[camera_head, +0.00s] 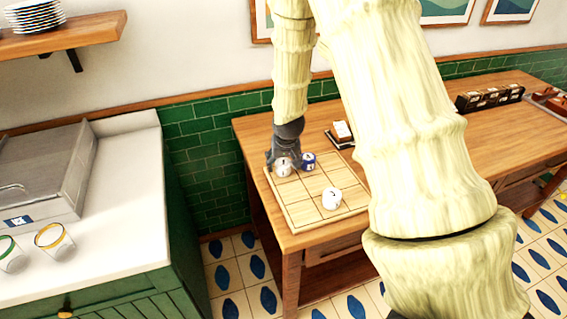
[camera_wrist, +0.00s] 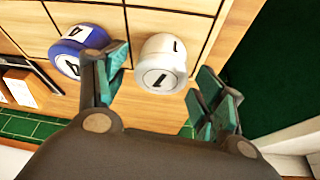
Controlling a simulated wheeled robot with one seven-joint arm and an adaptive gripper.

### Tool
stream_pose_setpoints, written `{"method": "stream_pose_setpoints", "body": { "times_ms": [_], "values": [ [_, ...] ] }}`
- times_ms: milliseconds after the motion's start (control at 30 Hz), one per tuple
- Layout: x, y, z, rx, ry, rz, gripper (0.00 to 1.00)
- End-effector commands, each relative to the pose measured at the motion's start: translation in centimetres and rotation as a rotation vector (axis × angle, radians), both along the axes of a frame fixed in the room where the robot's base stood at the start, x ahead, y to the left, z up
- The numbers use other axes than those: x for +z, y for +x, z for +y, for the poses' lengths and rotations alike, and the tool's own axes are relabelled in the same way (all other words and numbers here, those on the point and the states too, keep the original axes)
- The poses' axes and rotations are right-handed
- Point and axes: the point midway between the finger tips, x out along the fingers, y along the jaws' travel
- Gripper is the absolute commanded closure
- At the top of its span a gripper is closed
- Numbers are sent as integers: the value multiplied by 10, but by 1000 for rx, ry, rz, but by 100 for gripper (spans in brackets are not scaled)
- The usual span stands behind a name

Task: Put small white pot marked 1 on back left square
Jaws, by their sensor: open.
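The small white pot marked 1 (camera_wrist: 163,62) stands upright at the back left corner square of the wooden grid board (camera_head: 307,208). In the head view this white pot (camera_head: 284,169) is partly covered by my gripper (camera_head: 282,160). In the wrist view my gripper (camera_wrist: 162,72) is open, with one finger on each side of the pot and a visible gap on the right. The left finger is between the white pot and a blue-and-white pot marked 4 (camera_wrist: 76,50); whether it touches either is unclear.
The blue pot (camera_head: 308,160) stands just right of the white one on the back row. Another white pot (camera_head: 331,199) stands nearer the board's front right. A small dark stand (camera_head: 341,135) is behind the board. My arm hides part of the table (camera_head: 420,120).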

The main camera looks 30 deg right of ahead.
Motion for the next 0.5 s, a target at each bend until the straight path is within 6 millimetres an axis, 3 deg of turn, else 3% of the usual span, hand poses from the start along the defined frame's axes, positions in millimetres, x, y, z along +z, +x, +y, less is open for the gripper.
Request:
{"method": "stream_pose_setpoints", "body": {
  "times_ms": [500],
  "values": [
    [53, -19, 9, -1, 0, -3, 31]
  ]
}}
